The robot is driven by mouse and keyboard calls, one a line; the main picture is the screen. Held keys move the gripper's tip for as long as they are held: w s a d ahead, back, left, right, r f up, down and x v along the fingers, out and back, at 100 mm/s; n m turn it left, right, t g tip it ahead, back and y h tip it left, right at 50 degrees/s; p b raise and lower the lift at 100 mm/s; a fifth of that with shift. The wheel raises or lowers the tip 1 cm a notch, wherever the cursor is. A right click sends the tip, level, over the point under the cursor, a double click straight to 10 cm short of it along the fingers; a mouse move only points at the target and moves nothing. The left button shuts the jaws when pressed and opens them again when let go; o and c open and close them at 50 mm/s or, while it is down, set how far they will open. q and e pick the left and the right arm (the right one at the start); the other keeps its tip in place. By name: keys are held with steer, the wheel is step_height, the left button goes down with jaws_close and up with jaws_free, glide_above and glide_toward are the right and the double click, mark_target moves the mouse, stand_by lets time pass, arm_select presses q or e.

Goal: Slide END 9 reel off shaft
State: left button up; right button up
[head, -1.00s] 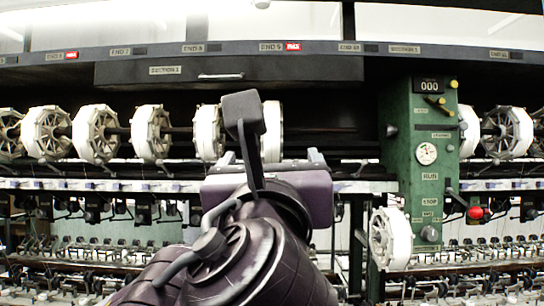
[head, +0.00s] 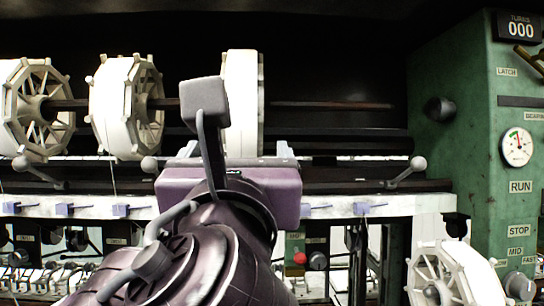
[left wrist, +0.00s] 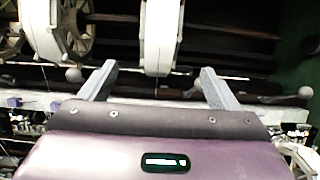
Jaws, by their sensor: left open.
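A white reel (head: 243,105), seen nearly edge-on, is the rightmost on the shaft on the left of the green post. It stood under the END 9 sign in the earlier head view; no sign shows now. The bare shaft (head: 335,105) runs on to its right. My left gripper (head: 236,152) is open, in front of and below this reel, its body hiding part of it. In the left wrist view the same reel (left wrist: 161,38) stands ahead, roughly between the two open fingers (left wrist: 158,78); neither visibly touches it. My right gripper is not in view.
Two more reels, a near one (head: 127,105) and a far-left one (head: 36,108), sit on the shaft. A green post (head: 455,150) with a gauge stands right, with another reel (head: 452,275) low before it. A ball-ended lever (head: 405,173) sticks out above the pale rail (head: 400,205).

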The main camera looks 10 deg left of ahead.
mark_target(241, 125)
arm_select(q)
steer(key=p+x, duration=0.1)
steer(key=x, duration=0.4)
steer(key=p+x, duration=0.1)
steer(key=x, duration=0.4)
steer(key=shift+r, duration=0.25)
steer(key=shift+w+a+r, duration=0.25)
steer(key=shift+w, duration=0.4)
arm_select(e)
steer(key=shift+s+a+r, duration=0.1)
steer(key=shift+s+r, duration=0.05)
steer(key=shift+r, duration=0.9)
arm_select(q)
steer(key=shift+c, duration=0.2)
steer(key=c, duration=1.1)
